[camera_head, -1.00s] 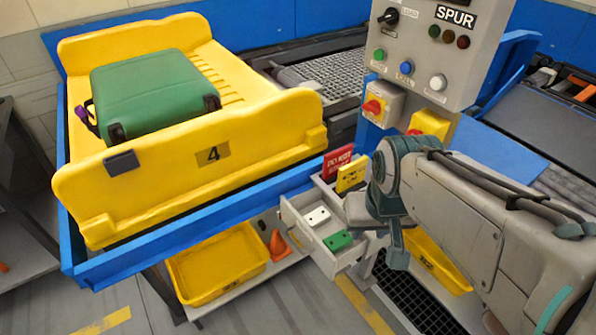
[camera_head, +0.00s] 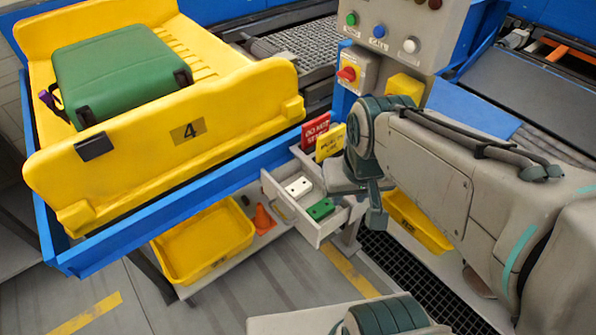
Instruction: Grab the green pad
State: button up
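The green pad (camera_head: 321,209) is a small green block lying in an open drawer (camera_head: 318,234) below the blue conveyor frame. A white block (camera_head: 298,187) lies beside it in the same drawer. My gripper (camera_head: 375,212) hangs at the end of my grey arm, just right of the drawer and apart from the green pad. Only part of its fingers shows, seen from the side, so I cannot tell whether it is open or shut. Nothing is visibly held in it.
A yellow tray (camera_head: 150,145) numbered 4 holds a green suitcase (camera_head: 120,75) on the conveyor. Red (camera_head: 315,130) and yellow (camera_head: 330,143) cards stand behind the drawer. A yellow bin (camera_head: 205,245) and an orange cone (camera_head: 264,219) sit on the lower shelf. A control panel (camera_head: 405,35) rises behind.

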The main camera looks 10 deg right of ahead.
aim_at(318, 211)
jog(key=z, duration=2.05)
jog(key=k, duration=1.1)
jog(key=u, duration=1.25)
jog(key=i, duration=0.5)
